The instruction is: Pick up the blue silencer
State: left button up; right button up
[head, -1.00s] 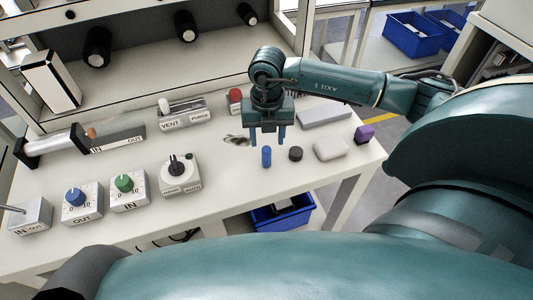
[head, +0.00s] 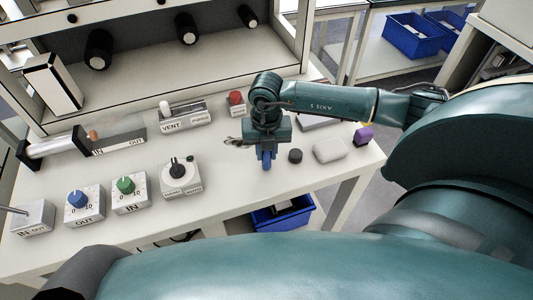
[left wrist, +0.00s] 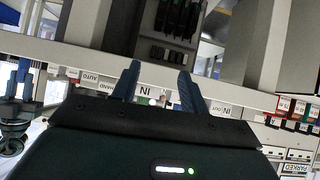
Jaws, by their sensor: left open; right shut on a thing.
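The blue silencer (head: 267,164) is a small blue cylinder standing upright on the white workbench (head: 225,205). In the head view my right gripper (head: 266,156) is directly over it, pointing down, with its fingers shut around the silencer's upper part. The fingers and gripper body hide part of it. It looks still at table height; I cannot tell whether it touches the table. In the left wrist view my left gripper (left wrist: 158,85) is open and empty, with its two fingers apart. The left gripper does not show in the head view.
Beside the silencer stand a black cylinder (head: 295,155), a white block (head: 329,150) and a purple block (head: 364,136). A rotary switch box (head: 180,177) and dial boxes with green (head: 126,186) and blue (head: 77,199) knobs are to the left. The bench front near the silencer is clear.

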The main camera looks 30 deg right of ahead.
jog(key=shift+c, duration=1.2)
